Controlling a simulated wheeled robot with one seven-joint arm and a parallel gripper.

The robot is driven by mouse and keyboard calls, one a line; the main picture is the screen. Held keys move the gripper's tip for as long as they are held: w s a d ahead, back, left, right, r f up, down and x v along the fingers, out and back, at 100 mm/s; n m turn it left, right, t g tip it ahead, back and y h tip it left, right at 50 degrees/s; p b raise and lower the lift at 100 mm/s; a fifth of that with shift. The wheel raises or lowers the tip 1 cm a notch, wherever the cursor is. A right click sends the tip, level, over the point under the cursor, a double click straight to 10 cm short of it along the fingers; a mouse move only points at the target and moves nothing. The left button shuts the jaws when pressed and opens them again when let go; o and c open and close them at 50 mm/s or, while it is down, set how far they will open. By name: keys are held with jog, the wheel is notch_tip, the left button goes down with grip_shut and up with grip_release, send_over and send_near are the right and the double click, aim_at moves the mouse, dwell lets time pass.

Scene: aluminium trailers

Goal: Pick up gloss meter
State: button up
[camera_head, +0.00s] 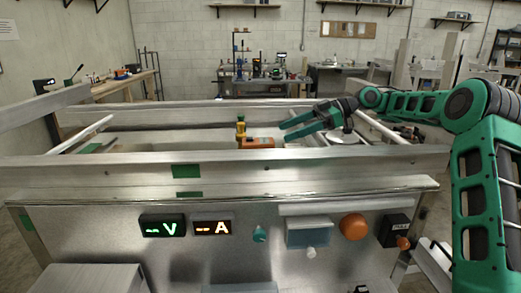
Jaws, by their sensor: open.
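An orange block-like device (257,143) lies inside the aluminium trailer, just behind its front rail; its lower part is hidden by the rail. It may be the gloss meter, but it is too small to be sure. A small yellow object with a dark top (241,129) stands upright at its left end. My gripper (284,131) is open and empty, its two green fingers pointing left. In the picture the fingertips are just above and right of the orange device; I cannot tell the exact gap in depth.
The trailer's front rail (130,175) runs across in front of the objects. Its front panel carries lit V and A displays (187,227) and an orange knob (354,226). A round pale disc (343,137) lies beneath my wrist. Workbenches stand far behind.

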aim_at(263, 140)
jog(key=shift+x, duration=5)
jog(key=c, duration=1.3)
jog(key=shift+c, duration=0.5)
jog(key=shift+r, duration=0.1)
